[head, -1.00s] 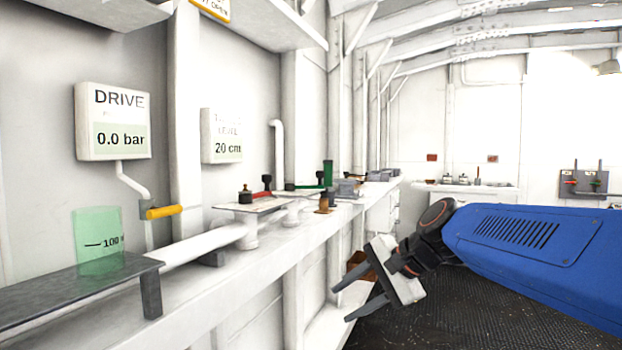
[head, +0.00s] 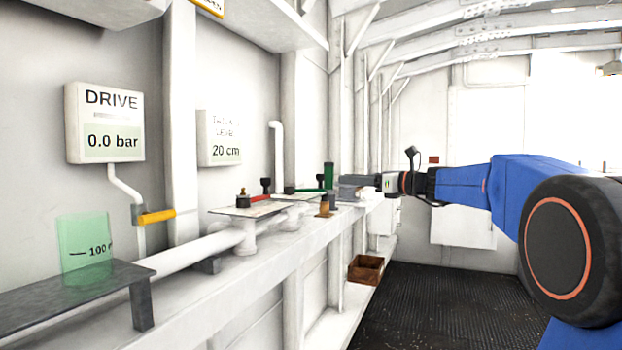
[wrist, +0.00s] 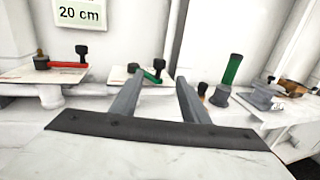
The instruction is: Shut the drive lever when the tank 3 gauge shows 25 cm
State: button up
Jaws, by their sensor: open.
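The level gauge (head: 219,138) on the wall reads 20 cm; its small label is too blurred to read fully. It also shows in the wrist view (wrist: 80,13). The DRIVE gauge (head: 105,123) reads 0.0 bar. A yellow-handled lever (head: 156,216) sits on the pipe below it; I cannot tell whether this is the drive lever. A red lever (wrist: 66,65) and a green lever (wrist: 151,75) sit on separate plates over the pipework. My gripper (wrist: 160,84) is open and empty, its fingers reaching over the ledge toward the green lever, apparently apart from it.
A green upright handle (wrist: 232,70) stands right of my fingers. A translucent green container (head: 85,243) marked 100 stands on a grey shelf (head: 60,290) at the left. A brown crate (head: 366,269) lies below the ledge. The dark floor (head: 440,300) is open.

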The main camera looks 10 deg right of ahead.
jog(key=x, duration=1.6)
jog(key=shift+a, duration=0.1)
jog(key=shift+c, duration=0.5)
grip_shut()
